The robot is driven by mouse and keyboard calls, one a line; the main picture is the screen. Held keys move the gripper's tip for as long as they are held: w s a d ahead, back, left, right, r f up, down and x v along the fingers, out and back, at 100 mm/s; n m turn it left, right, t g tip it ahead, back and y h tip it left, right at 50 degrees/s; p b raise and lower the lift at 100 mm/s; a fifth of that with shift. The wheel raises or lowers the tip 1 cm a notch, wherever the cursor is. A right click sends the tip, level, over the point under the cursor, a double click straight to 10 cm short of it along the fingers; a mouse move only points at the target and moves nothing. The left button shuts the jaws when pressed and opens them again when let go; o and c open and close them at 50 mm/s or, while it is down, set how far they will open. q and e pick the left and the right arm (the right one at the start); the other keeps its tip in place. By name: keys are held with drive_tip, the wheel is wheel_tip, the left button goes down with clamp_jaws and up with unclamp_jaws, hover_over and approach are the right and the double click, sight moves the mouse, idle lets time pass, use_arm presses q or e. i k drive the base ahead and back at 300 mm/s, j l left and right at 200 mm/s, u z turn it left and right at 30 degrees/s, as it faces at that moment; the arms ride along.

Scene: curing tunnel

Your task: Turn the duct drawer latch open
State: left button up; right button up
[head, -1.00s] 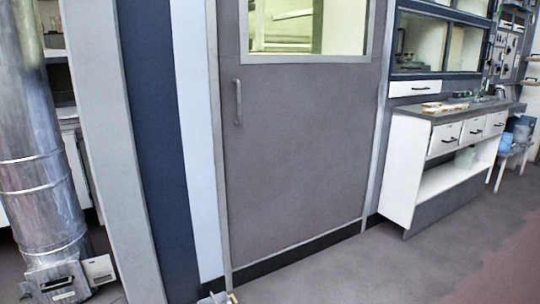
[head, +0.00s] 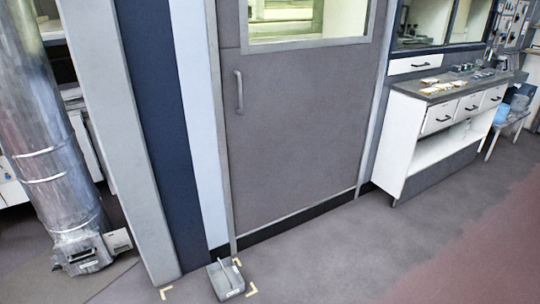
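A shiny metal duct (head: 45,150) stands at the left of the head view. At its foot is a grey box-like fitting (head: 85,256) with a dark slot in front. A small pale plate (head: 118,241) sticks out on its right side. I cannot tell which part is the latch or how it is turned. Neither of my grippers shows in the head view.
A grey door (head: 300,120) with a handle (head: 239,92) is in the middle. A white bench (head: 420,150) with drawers stands at the right. A grey post (head: 110,130) stands beside the duct. The right floor is clear.

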sight(58, 266)
drive_tip(key=u, duration=1.65)
drive_tip(key=i+l, duration=0.2)
drive_tip(key=i, duration=0.25)
drive_tip(key=i+l, duration=0.25)
drive_tip(key=i, duration=0.25)
drive_tip(key=i+l, duration=0.2)
drive_tip(key=i, duration=0.25)
drive_tip(key=i+l, duration=0.25)
drive_tip(key=i, duration=0.2)
